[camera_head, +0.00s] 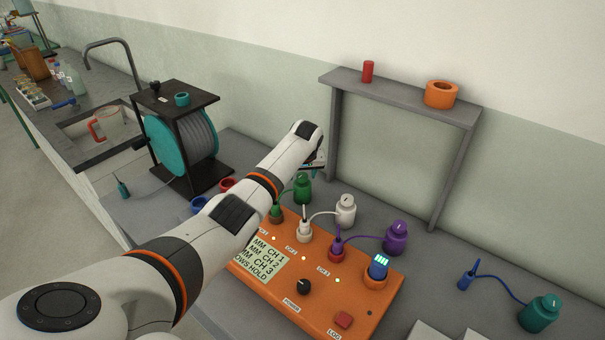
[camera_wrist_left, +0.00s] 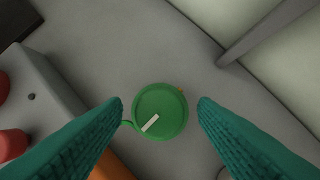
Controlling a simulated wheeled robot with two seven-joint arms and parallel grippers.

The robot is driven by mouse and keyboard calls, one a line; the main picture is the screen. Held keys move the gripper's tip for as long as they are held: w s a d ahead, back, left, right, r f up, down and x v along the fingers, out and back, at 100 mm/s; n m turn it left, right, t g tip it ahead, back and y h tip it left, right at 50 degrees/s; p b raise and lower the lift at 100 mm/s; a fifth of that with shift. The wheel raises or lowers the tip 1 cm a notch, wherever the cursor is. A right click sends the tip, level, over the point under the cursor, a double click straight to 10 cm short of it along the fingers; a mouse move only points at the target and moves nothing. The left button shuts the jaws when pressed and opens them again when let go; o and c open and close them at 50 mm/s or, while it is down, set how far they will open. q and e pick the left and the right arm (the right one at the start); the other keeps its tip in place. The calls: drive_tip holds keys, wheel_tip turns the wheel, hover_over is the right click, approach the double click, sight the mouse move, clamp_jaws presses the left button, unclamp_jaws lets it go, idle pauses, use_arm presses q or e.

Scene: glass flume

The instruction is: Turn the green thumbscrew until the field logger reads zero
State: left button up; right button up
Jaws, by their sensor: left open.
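The green thumbscrew (camera_head: 302,189) stands behind the orange field logger (camera_head: 345,300), joined to it by a green cable. In the left wrist view the thumbscrew (camera_wrist_left: 160,111) shows from above as a round green knob with a white mark. My left gripper (camera_wrist_left: 160,103) is open, with its teal fingers on either side of the knob and gaps showing at both sides. In the head view my left gripper (camera_head: 316,165) is mostly hidden behind its own wrist, close to the thumbscrew. The blue display (camera_head: 380,262) on the logger is lit, but too small to read. My right gripper is out of view.
White (camera_head: 345,209) and purple (camera_head: 396,237) knobs stand right of the green one. A grey frame (camera_head: 335,150) stands behind, carrying a red cylinder (camera_head: 368,71) and an orange ring (camera_head: 441,94). A cable reel (camera_head: 185,140) stands left. A teal knob (camera_head: 540,313) lies at right.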

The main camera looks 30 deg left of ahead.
use_arm(q)
drive_tip(key=shift+f, duration=0.15)
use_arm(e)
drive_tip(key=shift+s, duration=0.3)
use_arm(q)
drive_tip(key=c, duration=1)
drive_tip(key=shift+o, duration=0.2)
drive_tip(key=shift+a+m+p, duration=0.1)
drive_tip(key=shift+m+p, duration=0.5)
drive_tip(key=shift+m, duration=0.2)
drive_tip(key=shift+m+t+h+p, duration=0.4)
drive_tip(key=shift+m+h+p, duration=0.2)
drive_tip(key=shift+m, duration=0.5)
drive_tip(key=shift+a+m+h, duration=0.1)
drive_tip(key=shift+m+h, duration=0.4)
drive_tip(key=shift+m, duration=0.7)
drive_tip(key=shift+m+h+b, duration=0.45)
drive_tip(key=shift+m+h, duration=0.05)
drive_tip(key=shift+m, duration=0.7)
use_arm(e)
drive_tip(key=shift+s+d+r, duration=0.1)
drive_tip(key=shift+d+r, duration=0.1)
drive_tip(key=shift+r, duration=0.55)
use_arm(q)
drive_tip(key=shift+a+m, duration=0.1)
drive_tip(key=shift+m, duration=0.2)
drive_tip(key=o, duration=1)
drive_tip(key=shift+c, duration=0.2)
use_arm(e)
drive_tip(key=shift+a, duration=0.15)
